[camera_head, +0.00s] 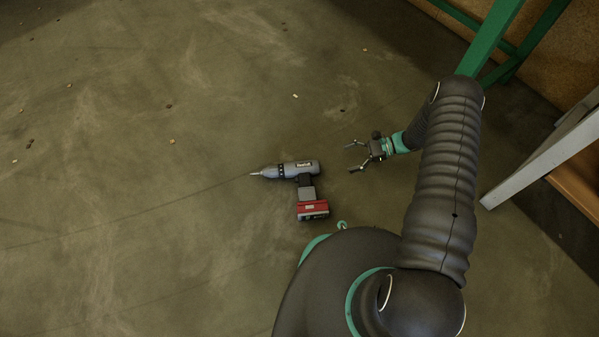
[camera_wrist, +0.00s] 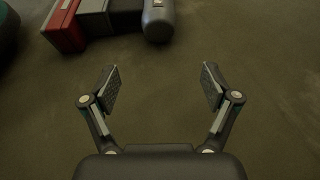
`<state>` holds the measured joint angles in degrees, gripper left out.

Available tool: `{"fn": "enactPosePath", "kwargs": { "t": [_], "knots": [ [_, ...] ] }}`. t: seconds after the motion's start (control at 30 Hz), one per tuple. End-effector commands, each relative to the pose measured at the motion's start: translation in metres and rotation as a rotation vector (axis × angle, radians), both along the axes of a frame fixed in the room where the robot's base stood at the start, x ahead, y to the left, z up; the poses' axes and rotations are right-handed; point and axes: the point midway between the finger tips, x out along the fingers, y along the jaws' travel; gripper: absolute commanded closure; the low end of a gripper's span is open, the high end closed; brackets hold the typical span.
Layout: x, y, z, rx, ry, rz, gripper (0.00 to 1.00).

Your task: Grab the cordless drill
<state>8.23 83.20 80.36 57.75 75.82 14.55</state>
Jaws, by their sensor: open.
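The cordless drill (camera_head: 291,171) lies on its side on the floor in the head view. Its grey body has a thin bit pointing left, and its handle runs down to a red and black battery (camera_head: 312,210). My gripper (camera_head: 355,157) is to the right of the drill's rear end, apart from it, with its fingers spread and nothing between them. In the wrist view, my gripper (camera_wrist: 160,88) is open in front of bare floor. The drill's rounded grey rear end (camera_wrist: 158,22) shows at the top edge, beyond the fingertips, with the red battery (camera_wrist: 66,27) at upper left. The bit is out of that view.
The concrete floor (camera_head: 120,200) is clear to the left, with small scattered bits. A green frame post (camera_head: 490,38) stands at upper right. A grey slanted beam (camera_head: 545,157) is at the right edge.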

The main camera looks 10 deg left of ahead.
Motion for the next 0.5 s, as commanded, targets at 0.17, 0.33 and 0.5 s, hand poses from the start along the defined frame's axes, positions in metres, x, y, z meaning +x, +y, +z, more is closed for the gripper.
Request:
{"fn": "enactPosePath", "kwargs": {
  "t": [0.17,0.33,0.5],
  "knots": [
    [-0.011,0.029,-0.012,0.000,0.002,0.004,0.13],
    [-0.019,0.053,-0.023,0.000,0.000,0.003,0.13],
    [-0.023,0.064,-0.027,-0.001,-0.001,0.001,0.13]
  ]
}}
